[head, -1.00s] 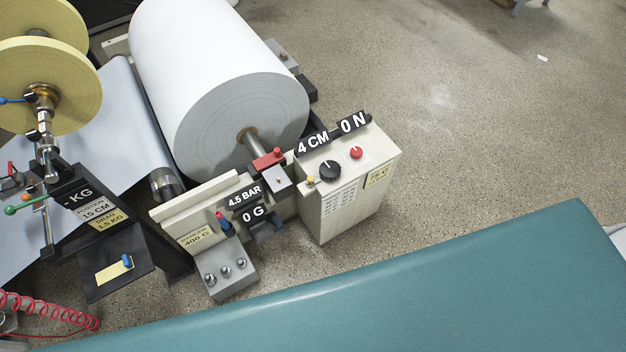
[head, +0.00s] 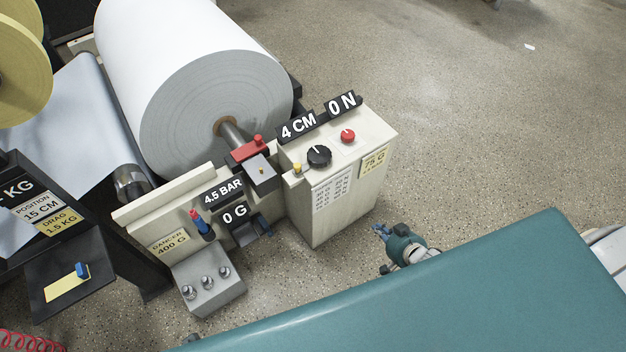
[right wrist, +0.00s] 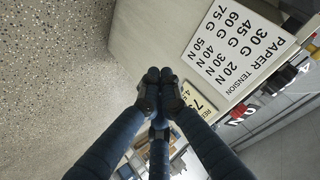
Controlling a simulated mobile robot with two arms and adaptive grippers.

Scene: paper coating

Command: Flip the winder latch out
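The winder latch looks to be the red block with a small red knob (head: 250,149) at the end of the shaft of the big white paper roll (head: 180,75) in the head view. It lies across the shaft, beside a grey metal plate (head: 261,172). My right gripper (head: 381,231) is low, to the right of the cream control box and well apart from the latch. In the right wrist view its dark fingertips (right wrist: 160,77) are together with nothing visible between them. A small dark tip at the bottom edge may be my left gripper; its state is unclear.
The cream control box (head: 335,190) has a black dial (head: 319,155), a red button (head: 347,136) and displays on top. A grey box with several knobs (head: 207,281) stands below the latch. A black stand (head: 75,265) is at left. Speckled floor is open at right.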

